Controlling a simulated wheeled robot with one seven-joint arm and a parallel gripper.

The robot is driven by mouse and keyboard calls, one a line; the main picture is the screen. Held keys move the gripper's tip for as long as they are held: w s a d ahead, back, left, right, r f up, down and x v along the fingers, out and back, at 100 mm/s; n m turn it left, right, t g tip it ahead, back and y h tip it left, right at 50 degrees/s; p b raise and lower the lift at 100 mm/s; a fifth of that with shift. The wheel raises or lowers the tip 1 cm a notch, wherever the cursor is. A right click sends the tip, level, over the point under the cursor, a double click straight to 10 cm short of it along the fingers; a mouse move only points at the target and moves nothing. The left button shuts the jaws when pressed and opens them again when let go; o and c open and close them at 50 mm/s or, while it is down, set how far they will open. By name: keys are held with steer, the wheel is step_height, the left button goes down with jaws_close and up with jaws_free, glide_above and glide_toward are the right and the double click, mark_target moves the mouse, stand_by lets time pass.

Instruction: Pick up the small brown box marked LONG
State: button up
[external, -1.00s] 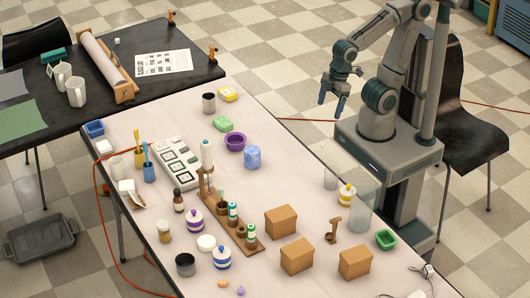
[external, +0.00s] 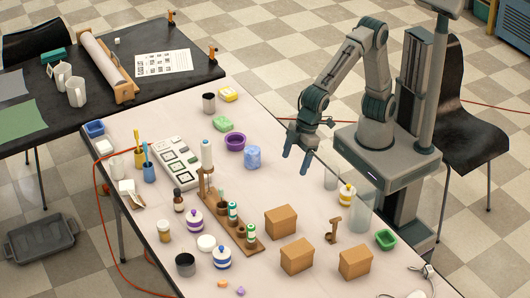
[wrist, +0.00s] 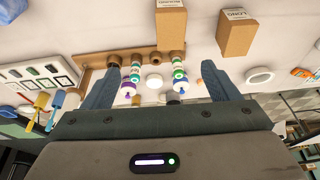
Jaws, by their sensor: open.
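The small brown box marked LONG (wrist: 236,38) is in the upper right of the wrist view, its lettering upside down on its top. It appears to be the front middle box (external: 297,257) of three in the external view, where no lettering is readable. My gripper (external: 297,164) is open and empty, fingers pointing down, above the right part of the table and up-picture from the boxes. In the wrist view its two fingers (wrist: 157,73) are wide apart, with the LONG box beyond the right finger. Nothing is between the fingertips at their own height.
A similar box marked ROUND (wrist: 170,20) stands next to LONG. A third brown box (external: 355,263) is to the right. A wooden rack (external: 246,239) with bottles stands left of the boxes. A clear cylinder (external: 361,212) and small wooden stand (external: 333,231) are on the right.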

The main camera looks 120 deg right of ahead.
steer(key=w+a+f, duration=0.4)
steer(key=a, duration=0.4)
steer(key=b, duration=0.2)
glide_toward(298, 249)
steer(key=shift+s+a+f+t, duration=0.15)
steer(key=shift+s+f+t, duration=0.1)
steer(key=shift+t, duration=0.15)
steer(key=x, duration=0.8)
steer(key=shift+f, duration=0.1)
steer(key=x, duration=0.4)
steer(key=shift+s+d+f, duration=0.3)
steer(key=shift+f, duration=0.1)
steer(key=shift+w+f, duration=0.2)
steer(key=shift+f, duration=0.2)
steer(key=c, duration=1.1)
